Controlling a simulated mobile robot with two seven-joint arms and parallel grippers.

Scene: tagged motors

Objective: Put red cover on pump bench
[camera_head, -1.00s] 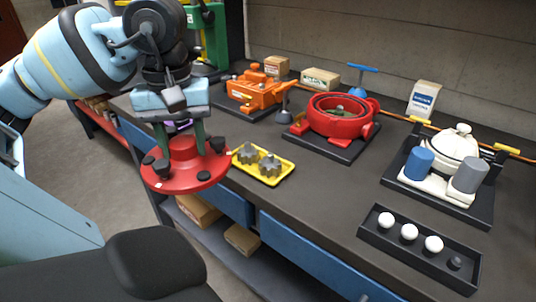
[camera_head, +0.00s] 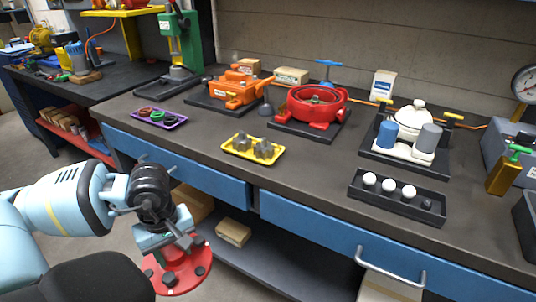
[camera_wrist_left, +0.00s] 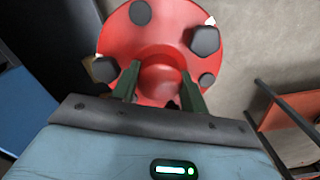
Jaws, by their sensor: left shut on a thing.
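My left gripper (camera_head: 176,241) is shut on the red cover (camera_head: 186,272), a round red disc with a raised hub and several dark knobs. It holds the cover in front of the bench, below the level of the bench top. In the left wrist view the cover (camera_wrist_left: 122,40) fills the space beyond the green fingers (camera_wrist_left: 158,85), which close around its hub. A red round pump housing (camera_head: 318,104), open at the top, stands on a dark base plate on the bench (camera_head: 300,178). My right gripper is not in view.
A yellow tray (camera_head: 229,148) with grey gears, a purple tray (camera_head: 177,123) with rings, and a black tray (camera_head: 358,192) with white balls lie on the bench. An orange unit (camera_head: 229,91) and a white unit (camera_head: 414,117) flank the pump. Blue drawers (camera_head: 330,235) line the bench front.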

